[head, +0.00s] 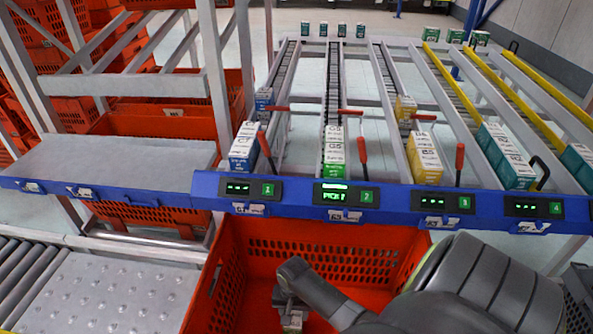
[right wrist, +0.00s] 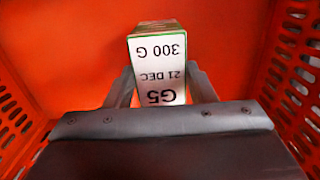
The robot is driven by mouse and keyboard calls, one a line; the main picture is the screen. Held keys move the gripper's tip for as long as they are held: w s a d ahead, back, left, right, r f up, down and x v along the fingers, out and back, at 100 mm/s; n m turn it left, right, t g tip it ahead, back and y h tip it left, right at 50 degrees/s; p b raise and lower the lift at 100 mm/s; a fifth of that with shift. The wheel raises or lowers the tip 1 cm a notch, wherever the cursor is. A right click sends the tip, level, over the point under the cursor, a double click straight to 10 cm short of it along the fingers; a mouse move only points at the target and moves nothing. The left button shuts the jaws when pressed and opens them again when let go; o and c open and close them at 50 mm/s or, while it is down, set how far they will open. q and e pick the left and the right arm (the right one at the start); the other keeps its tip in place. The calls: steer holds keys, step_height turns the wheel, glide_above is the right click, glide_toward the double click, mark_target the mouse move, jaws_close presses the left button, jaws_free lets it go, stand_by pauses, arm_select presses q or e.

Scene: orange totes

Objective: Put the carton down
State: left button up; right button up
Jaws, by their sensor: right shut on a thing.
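My right gripper (right wrist: 160,95) is shut on a carton (right wrist: 158,65) in the right wrist view. The carton has a white face with "G5", "21 DEC" and "300 G", and a green edge. It is between the two fingers, inside the orange tote (head: 320,250). In the head view my right gripper (head: 291,308) reaches down into that tote. A small part of the carton (head: 292,321) shows below it, and the arm hides much of the tote. I cannot tell whether the carton touches the tote's floor. My left gripper is not in view.
A blue rail (head: 390,200) with numbered displays runs behind the tote; display 2 is lit. Sloping lanes behind it hold cartons, including a green and white one (head: 334,151). A roller conveyor (head: 30,275) lies at left. The tote walls stand close around the gripper.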

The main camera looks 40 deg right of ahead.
step_height(320, 180, down, 4)
steer(key=shift+r+b, duration=0.25)
steer(key=shift+b, duration=0.35)
steer(key=shift+f, duration=0.2)
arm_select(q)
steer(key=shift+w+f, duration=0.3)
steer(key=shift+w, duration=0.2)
arm_select(e)
steer(key=shift+f, duration=0.1)
steer(key=shift+f, duration=0.15)
steer(key=o, duration=1.1)
arm_select(q)
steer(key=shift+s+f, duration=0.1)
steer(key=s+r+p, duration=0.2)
steer(key=p, duration=0.1)
steer(key=shift+p, duration=0.4)
arm_select(e)
steer(key=r, duration=1.2)
steer(key=shift+w+d+r, duration=0.15)
steer(key=shift+d+r, duration=0.05)
steer(key=shift+r, duration=0.1)
